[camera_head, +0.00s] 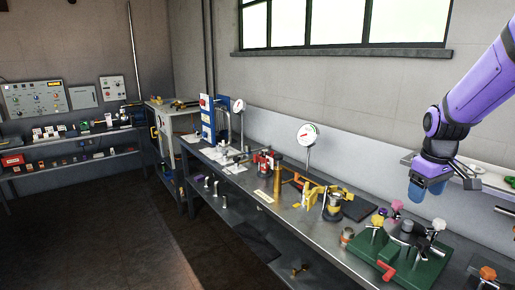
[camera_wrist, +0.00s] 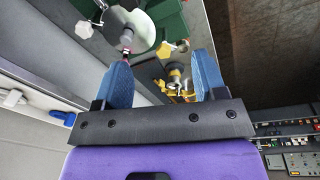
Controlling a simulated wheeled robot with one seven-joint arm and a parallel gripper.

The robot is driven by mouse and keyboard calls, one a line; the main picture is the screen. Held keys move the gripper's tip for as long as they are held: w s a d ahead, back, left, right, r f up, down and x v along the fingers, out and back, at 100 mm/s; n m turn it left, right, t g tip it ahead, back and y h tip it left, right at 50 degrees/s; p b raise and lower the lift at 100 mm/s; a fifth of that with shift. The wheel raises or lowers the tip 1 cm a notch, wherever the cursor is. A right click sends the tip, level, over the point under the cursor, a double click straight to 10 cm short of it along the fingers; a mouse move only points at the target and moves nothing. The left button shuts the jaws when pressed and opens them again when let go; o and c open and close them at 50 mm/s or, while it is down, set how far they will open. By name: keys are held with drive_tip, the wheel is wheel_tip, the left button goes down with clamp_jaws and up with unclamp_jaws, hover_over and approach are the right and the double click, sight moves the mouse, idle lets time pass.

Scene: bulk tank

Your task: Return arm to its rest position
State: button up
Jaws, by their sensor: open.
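My purple arm reaches in from the upper right of the head view. My gripper (camera_head: 428,188) hangs above the right part of the workbench (camera_head: 250,187), pointing down. In the wrist view my gripper (camera_wrist: 160,82) shows two blue fingers spread wide apart, with nothing held between them. Below and beyond the fingers are the green fixture (camera_wrist: 172,22) and some yellow and brass parts (camera_wrist: 175,85). The fingers look clear of these things.
The green fixture with knobs (camera_head: 420,262) stands on the bench below and in front of my gripper. A round dial on a stand (camera_head: 308,135) rises mid-bench. A wall shelf (camera_head: 470,180) lies close behind the gripper. The floor (camera_head: 110,225) at left is clear.

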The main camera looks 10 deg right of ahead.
drive_tip(key=s+a+r+m+t, duration=0.1)
drive_tip(key=s+a+r+t, duration=0.1)
drive_tip(key=s+a+r, duration=0.4)
drive_tip(key=s+a+r+m+t, duration=0.1)
drive_tip(key=s+a+r, duration=0.4)
drive_tip(key=s+a, duration=0.6)
drive_tip(key=s+t, duration=0.1)
drive_tip(key=s, duration=0.1)
drive_tip(key=shift+s+r+m+y, duration=0.3)
drive_tip(key=shift+s+r+y, duration=0.1)
